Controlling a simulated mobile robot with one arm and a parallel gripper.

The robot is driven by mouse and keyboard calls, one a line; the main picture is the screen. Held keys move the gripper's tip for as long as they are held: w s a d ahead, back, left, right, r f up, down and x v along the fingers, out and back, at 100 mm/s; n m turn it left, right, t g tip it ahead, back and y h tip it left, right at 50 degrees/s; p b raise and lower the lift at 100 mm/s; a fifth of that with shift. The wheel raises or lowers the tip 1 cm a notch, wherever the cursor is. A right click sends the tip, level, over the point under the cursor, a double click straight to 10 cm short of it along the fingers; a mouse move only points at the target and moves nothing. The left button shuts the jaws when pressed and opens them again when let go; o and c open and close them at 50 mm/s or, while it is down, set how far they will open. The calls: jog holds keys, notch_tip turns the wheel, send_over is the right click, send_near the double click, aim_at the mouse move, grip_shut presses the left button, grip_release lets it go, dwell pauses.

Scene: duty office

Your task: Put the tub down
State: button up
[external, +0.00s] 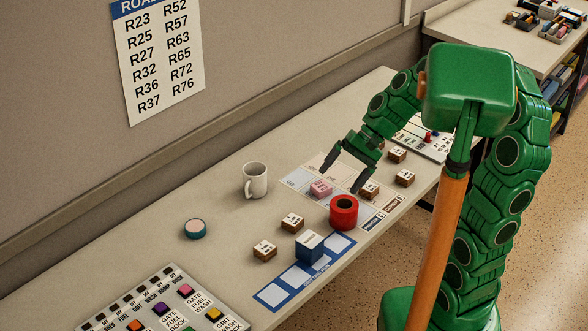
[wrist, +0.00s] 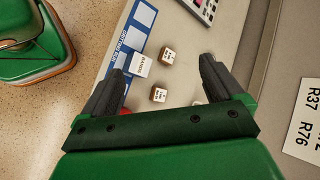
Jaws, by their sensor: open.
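A small round teal tub with a pale pink top (external: 194,228) stands upright on the table, left of the white mug. It is apart from my gripper, and I do not make it out in the wrist view. My gripper (external: 341,181) is open, above the printed sheet near a pink block (external: 321,188) and a red ring-shaped roll (external: 343,212). In the wrist view my gripper (wrist: 162,65) has its fingers spread wide, with nothing held between them. Whether its tips touch anything is unclear.
A white mug (external: 255,180) stands near the wall side. A blue strip (external: 272,292) with white squares carries a blue block (external: 309,247). Several wooden blocks (external: 292,222) lie nearby. A button panel (external: 162,312) is at the front. Bare table surrounds the tub.

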jog(key=s+d+t+h, duration=0.1)
jog(key=s+d+h, duration=0.2)
jog(key=d, duration=1.1)
jog(key=s+d+f+t+h, duration=0.1)
jog(key=s+d+h, duration=0.3)
jog(key=s+d, duration=0.4)
jog(key=d, duration=0.7)
jog(key=shift+s+h, duration=0.3)
jog(key=shift+a+n, duration=0.2)
jog(key=shift+n, duration=0.1)
jog(key=shift+o, duration=0.6)
jog(key=shift+w+d, duration=0.1)
jog(key=shift+d, duration=0.1)
jog(key=w+a+r+n+t, duration=0.1)
jog(key=w+a+r+n, duration=0.3)
jog(key=w, duration=0.9)
jog(key=w+a+r+n, duration=0.15)
jog(key=w+a, duration=0.45)
jog(key=w, duration=0.6)
jog(key=w+a+r+n+t, duration=0.1)
jog(key=w+a+r+n, duration=0.3)
jog(key=w, duration=0.9)
notch_tip(320, 180, down, 12)
jog(key=a, duration=0.1)
jog(key=shift+w+a, duration=0.3)
jog(key=shift+a, duration=0.05)
